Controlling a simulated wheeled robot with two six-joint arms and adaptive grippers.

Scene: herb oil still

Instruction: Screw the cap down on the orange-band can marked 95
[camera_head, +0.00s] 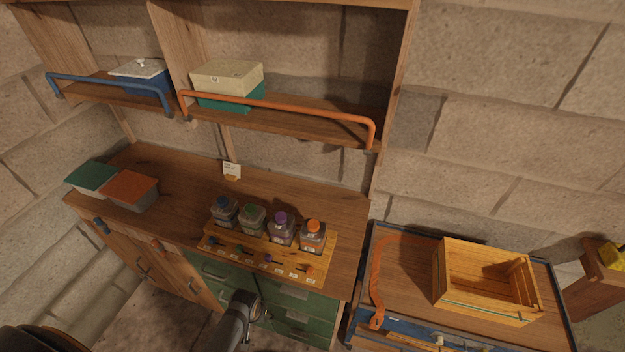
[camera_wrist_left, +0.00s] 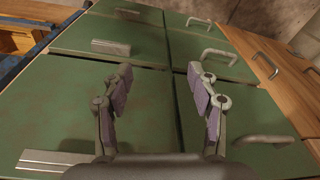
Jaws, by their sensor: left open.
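The can with the orange cap (camera_head: 313,236) stands upright on the worktop at the right end of a row of several cans. Its cap appears to sit on top; how tightly it is on cannot be told. Its band and number are too small to read. My left gripper (camera_wrist_left: 160,74) is open and empty in the left wrist view, with its fingers in front of green drawer fronts (camera_wrist_left: 115,100). In the head view a grey part of my arm shows below the worktop's front edge, apart from the cans. My right gripper is not in view.
Cans with purple (camera_head: 281,228), green (camera_head: 252,219) and blue caps stand left of the orange-capped one. A wooden board (camera_head: 229,251) with small tagged items lies in front. A wooden crate (camera_head: 450,275) stands at right. Shelf rails (camera_head: 290,108) hang above.

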